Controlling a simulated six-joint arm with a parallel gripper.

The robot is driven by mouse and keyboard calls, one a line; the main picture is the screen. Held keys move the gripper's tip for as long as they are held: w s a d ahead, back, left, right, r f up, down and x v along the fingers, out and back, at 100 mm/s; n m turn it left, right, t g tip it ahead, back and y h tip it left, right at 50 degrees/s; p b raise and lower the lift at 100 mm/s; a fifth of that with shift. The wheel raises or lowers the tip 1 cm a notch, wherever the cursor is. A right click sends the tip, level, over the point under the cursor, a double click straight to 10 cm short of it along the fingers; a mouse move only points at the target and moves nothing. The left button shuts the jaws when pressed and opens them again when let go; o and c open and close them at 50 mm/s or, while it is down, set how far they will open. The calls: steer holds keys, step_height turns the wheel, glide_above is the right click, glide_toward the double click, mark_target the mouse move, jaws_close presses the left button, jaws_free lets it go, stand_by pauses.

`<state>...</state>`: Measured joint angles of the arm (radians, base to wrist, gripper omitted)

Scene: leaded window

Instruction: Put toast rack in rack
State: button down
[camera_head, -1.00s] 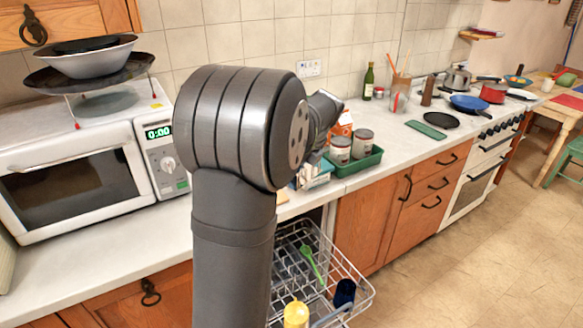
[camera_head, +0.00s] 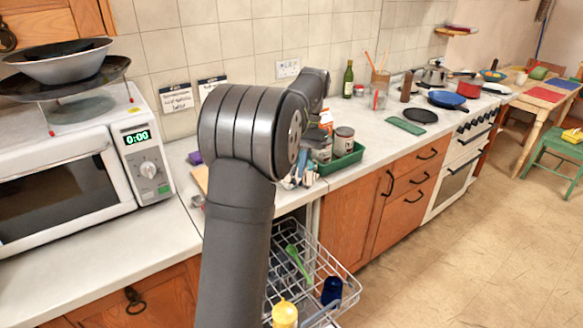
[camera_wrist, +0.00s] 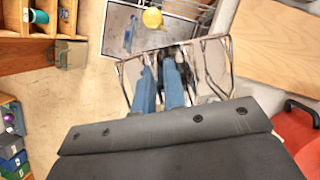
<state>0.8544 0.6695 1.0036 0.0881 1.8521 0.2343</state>
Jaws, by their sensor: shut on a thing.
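The toast rack (camera_wrist: 205,66) is a thin metal wire frame in the wrist view. My gripper (camera_wrist: 160,68) has two blue fingers shut on it and holds it up above the floor. The pull-out wire rack (camera_head: 342,268) stands below the counter in the head view, lower middle. Part of it also shows at the top of the wrist view (camera_wrist: 197,8), just beyond the toast rack. In the head view my own arm hides the gripper, the toast rack and the left part of the wire rack.
The wire rack holds a green utensil (camera_head: 298,261), a dark blue cup (camera_head: 332,291) and a yellow-topped item (camera_head: 285,313). A microwave (camera_head: 60,185) and a green tray (camera_head: 345,163) stand on the counter (camera_head: 110,250). Open floor (camera_head: 450,260) lies to the right.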

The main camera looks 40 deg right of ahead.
steer(key=n, duration=0.1)
steer(key=s+r+n, duration=0.1)
steer(key=n, duration=0.1)
steer(key=n+g+h, duration=0.1)
steer(key=shift+s+d+r+n, duration=0.25)
steer(key=shift+s+r+n, duration=0.05)
steer(key=shift+s, duration=0.05)
steer(key=shift+w+a+f+m+t+y, duration=0.2)
steer(key=shift+a+f+m+t, duration=1.45)
steer(key=shift+f, duration=6.55)
steer(key=shift+w+a+f+m+t+y, duration=0.25)
steer(key=shift+a+f+m, duration=2.8)
steer(key=shift+f, duration=5.15)
steer(key=shift+w+a+f+m+t+h, duration=0.1)
steer(key=shift+w+a+f+m+t, duration=0.65)
steer(key=shift+f+m, duration=5)
steer(key=f+n, duration=0.1)
steer(key=a+f+n, duration=0.1)
steer(key=f+n, duration=0.3)
steer(key=shift+s+a, duration=0.15)
steer(key=shift+s, duration=0.25)
steer(key=c, duration=1.7)
jaws_free()
steer(key=shift+c, duration=0.2)
